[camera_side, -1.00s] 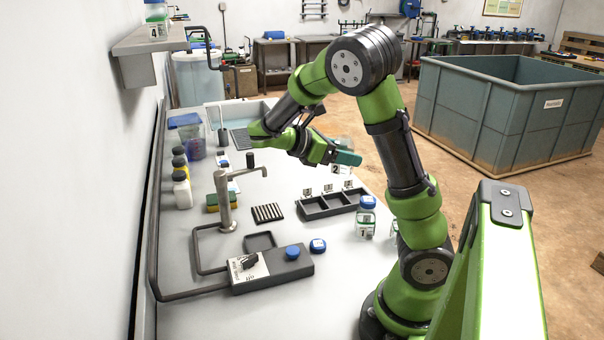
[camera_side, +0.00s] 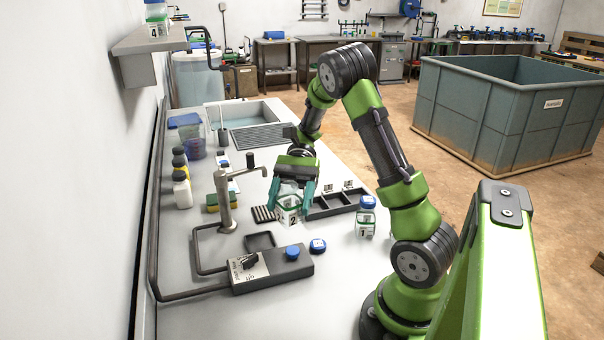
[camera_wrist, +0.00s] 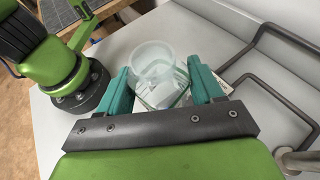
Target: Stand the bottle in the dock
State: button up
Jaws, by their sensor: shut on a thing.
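A clear bottle (camera_side: 287,214) with a green-edged label marked 2 hangs in my gripper (camera_side: 293,190), which points down and is shut on it. The bottle looks roughly upright and is over the bench, right of the tap. In the wrist view the bottle (camera_wrist: 155,75) sits between the teal fingers (camera_wrist: 160,88), its mouth open without a lid. A dark square recess (camera_side: 260,241), which looks like the dock, adjoins the grey control box (camera_side: 272,270), left of and nearer than the bottle. I cannot tell the gap under the bottle.
A blue-lidded bottle marked 1 (camera_side: 366,218) stands to the right. A loose blue cap (camera_side: 318,245) lies beside the control box. A metal tap (camera_side: 224,200) and bent pipes stand left. A dark ribbed mat (camera_side: 262,213) is close by.

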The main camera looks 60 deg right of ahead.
jog(key=w+d+r+m+t+h, duration=0.2)
jog(key=w+r+m+t+h, duration=0.1)
jog(key=w+r+m+t, duration=0.75)
jog(key=shift+s+d+f+m+t+h, duration=0.1)
jog(key=shift+f+m+t, duration=0.2)
jog(key=shift+f, duration=3.5)
jog(key=shift+w+d+f+m+t+h, duration=0.15)
jog(key=shift+f+t, duration=0.25)
jog(key=shift+f, duration=3.4)
jog(key=shift+s+d+f+m+t+h, duration=0.1)
jog(key=shift+s+f+m+t, duration=0.2)
jog(key=shift+f, duration=3.5)
jog(key=shift+w+f, duration=0.1)
jog(key=shift+w, duration=0.05)
jog(key=o, duration=1)
jog(key=shift+o, duration=0.2)
